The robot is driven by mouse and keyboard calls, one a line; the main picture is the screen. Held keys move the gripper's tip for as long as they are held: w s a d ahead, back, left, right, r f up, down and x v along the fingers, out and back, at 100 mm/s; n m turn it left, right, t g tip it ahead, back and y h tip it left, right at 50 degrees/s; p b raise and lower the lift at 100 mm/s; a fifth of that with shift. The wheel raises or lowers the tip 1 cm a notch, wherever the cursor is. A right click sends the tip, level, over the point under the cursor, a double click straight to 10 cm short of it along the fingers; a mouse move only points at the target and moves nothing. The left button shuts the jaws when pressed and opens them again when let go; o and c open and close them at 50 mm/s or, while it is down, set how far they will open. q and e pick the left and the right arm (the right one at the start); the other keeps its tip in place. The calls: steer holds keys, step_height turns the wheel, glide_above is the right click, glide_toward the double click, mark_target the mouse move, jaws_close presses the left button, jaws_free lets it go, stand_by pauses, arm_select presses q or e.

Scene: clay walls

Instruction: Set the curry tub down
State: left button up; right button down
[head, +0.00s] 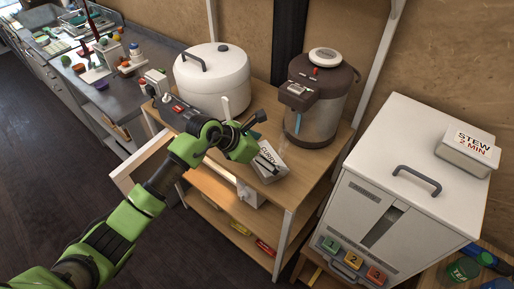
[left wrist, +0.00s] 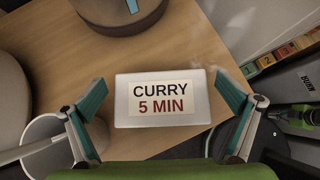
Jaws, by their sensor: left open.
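The curry tub (head: 270,163) is a white box with a label on its lid. In the left wrist view the tub (left wrist: 162,119) reads "CURRY 5 MIN". It appears to lie on the wooden table top (left wrist: 72,65), near the front edge. My left gripper (head: 262,139) is over the tub in the head view. In the left wrist view its two teal-padded fingers are spread wide, one on each side of the tub, with gaps between. The tub is partly hidden by the gripper in the head view.
A white pot (head: 215,85) and a brown-and-steel water dispenser (head: 318,105) stand on the table behind the tub. To the right is a white cabinet (head: 415,150) with a "STEW 2 MIN" tub (head: 468,150) on top. A pale round container (left wrist: 50,150) is close beside one finger.

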arm_select(q)
steer(key=b+v, duration=0.2)
steer(key=v, duration=0.8)
steer(key=shift+s+a+r+b, duration=0.15)
steer(key=shift+a+r+b, duration=0.1)
steer(key=shift+b, duration=0.05)
